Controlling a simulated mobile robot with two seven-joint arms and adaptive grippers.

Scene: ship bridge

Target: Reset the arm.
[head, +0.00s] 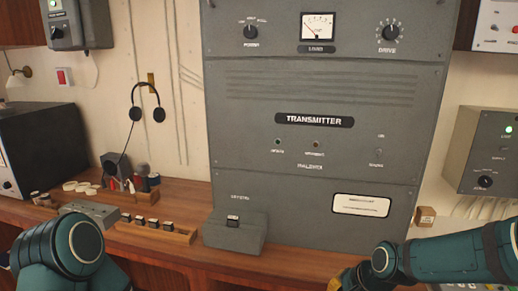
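My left arm comes in at the lower left of the head view and my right arm at the lower right. Both show only teal and dark arm links. Neither gripper's fingertips show, so I cannot see whether they hold anything. A grey transmitter cabinet (315,150) stands upright against the wall in the middle. A grey crystal box (235,233) sits on the wooden counter at its foot, with a small dark crystal (233,221) on top.
A wooden rack (158,234) with several small dark crystals lies left of the crystal box. Headphones (147,101) hang on the wall. A black box (38,148) stands far left. Grey boxes (482,150) are mounted at right. Bare counter (183,197) shows behind the rack.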

